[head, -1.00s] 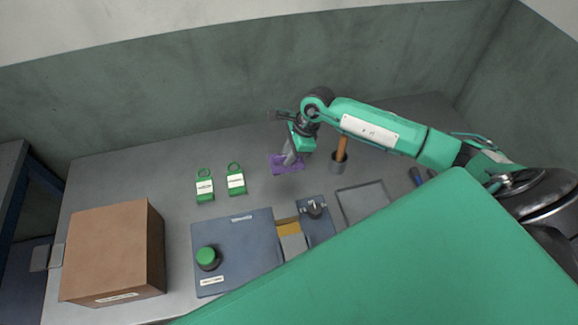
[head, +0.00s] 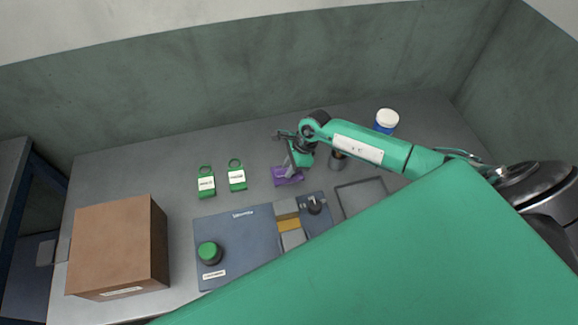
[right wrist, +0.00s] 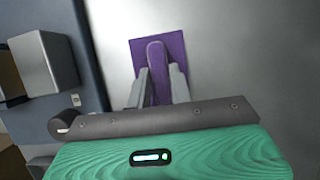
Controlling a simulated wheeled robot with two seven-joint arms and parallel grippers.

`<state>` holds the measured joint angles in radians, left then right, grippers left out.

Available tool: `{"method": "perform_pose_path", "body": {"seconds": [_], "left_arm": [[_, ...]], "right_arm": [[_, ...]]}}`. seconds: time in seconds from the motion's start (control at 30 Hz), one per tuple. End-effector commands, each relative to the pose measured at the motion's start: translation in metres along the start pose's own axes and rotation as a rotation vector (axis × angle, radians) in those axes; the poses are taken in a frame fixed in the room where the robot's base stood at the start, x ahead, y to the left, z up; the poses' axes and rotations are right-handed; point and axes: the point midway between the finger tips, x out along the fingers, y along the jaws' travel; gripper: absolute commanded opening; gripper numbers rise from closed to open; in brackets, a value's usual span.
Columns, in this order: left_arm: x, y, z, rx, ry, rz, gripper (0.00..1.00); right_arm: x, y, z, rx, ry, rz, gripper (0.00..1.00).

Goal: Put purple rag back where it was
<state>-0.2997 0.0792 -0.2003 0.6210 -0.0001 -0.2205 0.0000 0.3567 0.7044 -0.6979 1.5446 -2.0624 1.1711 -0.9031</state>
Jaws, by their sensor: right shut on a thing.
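The purple rag (head: 288,177) is at the middle of the grey table, behind the blue-grey panel, in the head view. My right gripper (head: 292,167) reaches down over it. In the right wrist view, my right gripper (right wrist: 158,88) is shut on a raised fold of the purple rag (right wrist: 174,46), and the rest spreads out flat beyond the fingers. Whether the rag rests fully on the table is hard to tell. My left gripper is not in view.
The blue-grey panel (head: 222,228) with a green button (head: 210,252) lies in front. A brown box (head: 118,245) stands at left, with two green tags (head: 206,182) near it. A grey tray (head: 361,194), a dark cup (head: 338,161) and a white-lidded blue jar (head: 386,121) are at right.

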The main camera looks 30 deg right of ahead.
Motion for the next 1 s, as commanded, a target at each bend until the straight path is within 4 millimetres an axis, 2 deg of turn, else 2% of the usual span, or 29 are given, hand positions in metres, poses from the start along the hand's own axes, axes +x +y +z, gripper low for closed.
{"method": "perform_pose_path", "body": {"seconds": [0.03, 0.13, 0.5, 0.57, 0.67, 1.0], "left_arm": [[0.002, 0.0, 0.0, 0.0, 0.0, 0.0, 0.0], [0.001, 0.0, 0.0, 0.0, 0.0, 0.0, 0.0], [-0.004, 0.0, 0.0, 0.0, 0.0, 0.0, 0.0], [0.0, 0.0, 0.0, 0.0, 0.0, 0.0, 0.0], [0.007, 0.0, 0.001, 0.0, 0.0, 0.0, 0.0], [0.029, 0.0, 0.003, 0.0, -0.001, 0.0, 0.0]], "right_arm": [[0.001, 0.0, -0.001, 0.0, 0.0, 0.0, 0.25], [0.001, 0.0, 0.0, 0.0, 0.0, 0.0, 0.43], [-0.004, 0.0, 0.002, 0.0, 0.0, 0.0, 0.43], [-0.007, -0.001, 0.0, -0.001, 0.0, -0.002, 0.43], [-0.022, -0.001, -0.001, -0.003, 0.002, -0.004, 0.43], [-0.092, -0.001, -0.001, -0.003, 0.001, -0.005, 0.43]]}}
